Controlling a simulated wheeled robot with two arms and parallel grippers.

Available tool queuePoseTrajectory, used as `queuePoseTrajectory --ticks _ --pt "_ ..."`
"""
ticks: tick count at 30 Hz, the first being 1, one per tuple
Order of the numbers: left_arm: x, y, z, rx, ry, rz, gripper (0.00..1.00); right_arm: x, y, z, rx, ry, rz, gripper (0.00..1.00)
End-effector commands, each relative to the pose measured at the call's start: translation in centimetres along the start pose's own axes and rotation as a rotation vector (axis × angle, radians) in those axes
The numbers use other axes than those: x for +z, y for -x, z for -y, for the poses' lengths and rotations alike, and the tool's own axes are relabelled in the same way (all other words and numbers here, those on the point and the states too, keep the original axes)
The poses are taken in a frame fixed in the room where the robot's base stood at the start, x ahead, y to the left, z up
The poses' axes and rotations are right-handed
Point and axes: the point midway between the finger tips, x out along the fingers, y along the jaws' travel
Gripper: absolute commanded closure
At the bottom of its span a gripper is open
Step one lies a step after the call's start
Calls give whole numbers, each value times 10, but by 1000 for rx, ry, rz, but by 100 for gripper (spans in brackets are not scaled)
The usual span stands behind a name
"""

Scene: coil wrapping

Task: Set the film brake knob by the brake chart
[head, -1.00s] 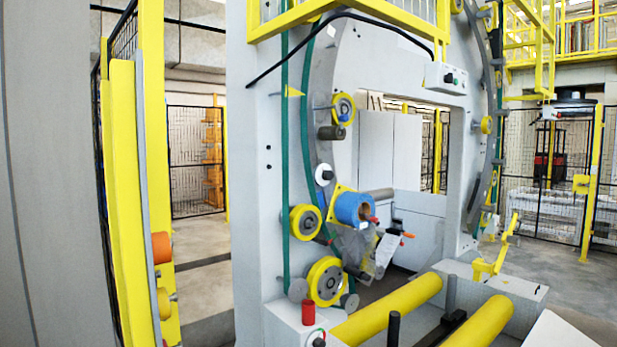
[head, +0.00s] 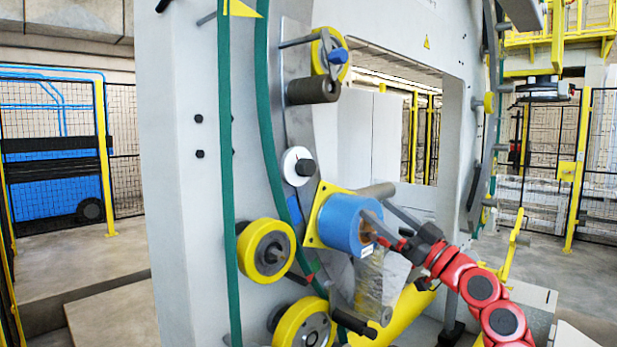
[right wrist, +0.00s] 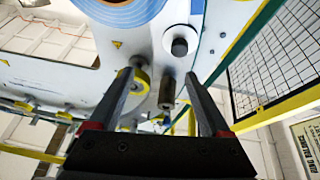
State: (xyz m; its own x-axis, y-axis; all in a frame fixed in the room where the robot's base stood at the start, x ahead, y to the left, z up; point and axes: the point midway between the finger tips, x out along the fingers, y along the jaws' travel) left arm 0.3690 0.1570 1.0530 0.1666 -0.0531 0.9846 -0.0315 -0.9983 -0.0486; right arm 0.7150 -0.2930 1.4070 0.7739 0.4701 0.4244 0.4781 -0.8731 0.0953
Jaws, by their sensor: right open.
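A white disc with a dark knob at its centre (head: 299,166), which looks like the brake knob, sits on the grey ring plate left of the blue film roll (head: 340,222). It also shows in the right wrist view (right wrist: 180,45), beyond my fingertips. My right gripper (head: 374,220) is in front of the film roll, right of the knob and apart from it. Its two fingers stand apart with nothing held between them in the right wrist view (right wrist: 158,75). I cannot make out a brake chart. My left gripper is not in view.
Yellow rollers (head: 266,251) and a dark cylinder (head: 313,91) stick out around the knob. Clear film (head: 370,280) hangs below the roll. A mesh fence (right wrist: 270,60) shows at the right of the right wrist view. Open floor (head: 85,268) lies to the left.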

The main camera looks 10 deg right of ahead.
Motion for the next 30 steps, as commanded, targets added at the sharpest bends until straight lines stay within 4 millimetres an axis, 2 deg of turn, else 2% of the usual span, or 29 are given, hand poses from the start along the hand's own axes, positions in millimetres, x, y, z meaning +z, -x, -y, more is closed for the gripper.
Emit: queuePoseTrajectory --ticks 3,8,11,24,30 --pt "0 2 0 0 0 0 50 -14 0 23 -92 49 29 19" --pt "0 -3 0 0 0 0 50 -19 -12 33 -126 61 38 19" --pt "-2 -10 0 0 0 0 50 -18 -30 35 -125 56 39 19" --pt "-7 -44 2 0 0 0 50 -16 -133 45 -121 55 37 19" --pt "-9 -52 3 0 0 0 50 -13 -162 49 -120 56 36 19"
